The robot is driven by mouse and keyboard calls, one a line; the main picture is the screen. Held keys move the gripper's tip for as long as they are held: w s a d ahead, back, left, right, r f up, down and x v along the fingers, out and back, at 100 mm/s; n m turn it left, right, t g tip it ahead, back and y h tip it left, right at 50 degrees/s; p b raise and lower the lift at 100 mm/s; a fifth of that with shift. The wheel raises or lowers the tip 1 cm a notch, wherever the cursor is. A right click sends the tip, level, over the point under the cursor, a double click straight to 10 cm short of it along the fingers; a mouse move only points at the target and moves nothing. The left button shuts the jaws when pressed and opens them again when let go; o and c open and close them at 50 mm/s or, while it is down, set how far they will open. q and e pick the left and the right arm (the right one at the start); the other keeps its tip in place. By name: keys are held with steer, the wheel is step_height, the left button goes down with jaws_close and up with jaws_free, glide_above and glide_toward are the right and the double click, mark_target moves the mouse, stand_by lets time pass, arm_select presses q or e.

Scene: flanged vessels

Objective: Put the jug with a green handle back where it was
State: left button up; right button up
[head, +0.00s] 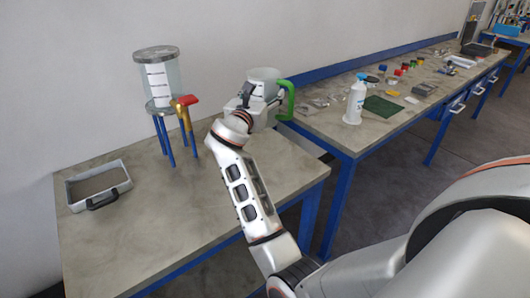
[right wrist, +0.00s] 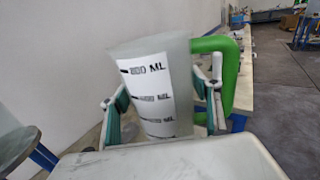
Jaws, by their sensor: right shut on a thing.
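The jug (head: 266,74) is whitish and translucent with a green handle (head: 288,100) on its right. In the head view it is at the back right of the near table, close to the wall. My right gripper (head: 260,97) is shut on the jug's body. In the right wrist view the jug (right wrist: 152,85) stands between the two fingers, leaning a little, its black ML marks facing the camera and its green handle (right wrist: 231,75) at the right. The jug's bottom is hidden, so I cannot tell whether it touches the table. My left gripper is not in view.
A clear flanged vessel (head: 160,78) with a red-handled tap (head: 186,101) stands on blue legs at the back left. A grey tray (head: 124,182) lies front left. A white bottle (head: 354,103) and green mat (head: 383,106) are on the right bench. The near table's middle (head: 160,215) is clear.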

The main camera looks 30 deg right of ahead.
arm_select(q)
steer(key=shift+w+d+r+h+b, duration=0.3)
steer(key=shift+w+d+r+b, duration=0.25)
steer(key=shift+b, duration=0.25)
arm_select(e)
step_height(320, 180, down, 18)
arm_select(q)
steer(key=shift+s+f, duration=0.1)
arm_select(e)
steer(key=shift+f, duration=0.1)
steer(key=shift+f, duration=0.2)
steer(key=o, duration=1.5)
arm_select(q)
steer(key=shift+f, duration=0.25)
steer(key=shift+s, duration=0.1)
